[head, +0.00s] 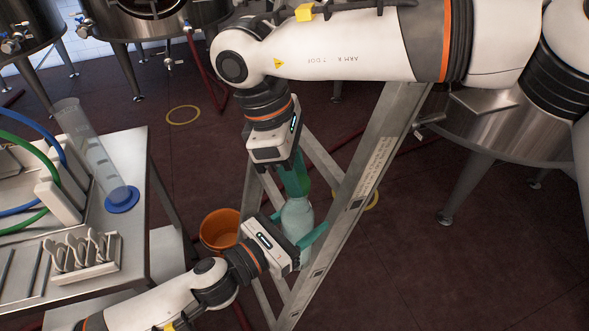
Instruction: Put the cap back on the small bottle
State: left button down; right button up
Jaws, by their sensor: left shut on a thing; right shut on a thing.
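The small bottle (297,217) is pale and translucent and stands roughly upright in the air in front of the ladder. My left gripper (306,243) comes in from the lower left and is shut on the bottle's lower body, with a teal finger showing at its right side. My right gripper (295,185) points down from above, right over the bottle's neck, and its green fingers are shut on the cap. The fingers hide the cap and the bottle's mouth, so I cannot tell whether the cap touches the neck.
A metal stepladder (364,165) stands close behind and right of the grippers. An orange bucket (219,228) is left of the bottle. A table (137,160) at left carries a measuring cylinder (92,150), hoses and a small rack (82,258). Steel tanks (150,20) stand behind.

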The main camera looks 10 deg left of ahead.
jog(key=shift+w, duration=0.25)
jog(key=o, duration=0.9)
jog(key=shift+d, duration=0.1)
jog(key=shift+s+r, duration=0.1)
jog(key=shift+r, duration=2.2)
jog(key=shift+o, duration=0.3)
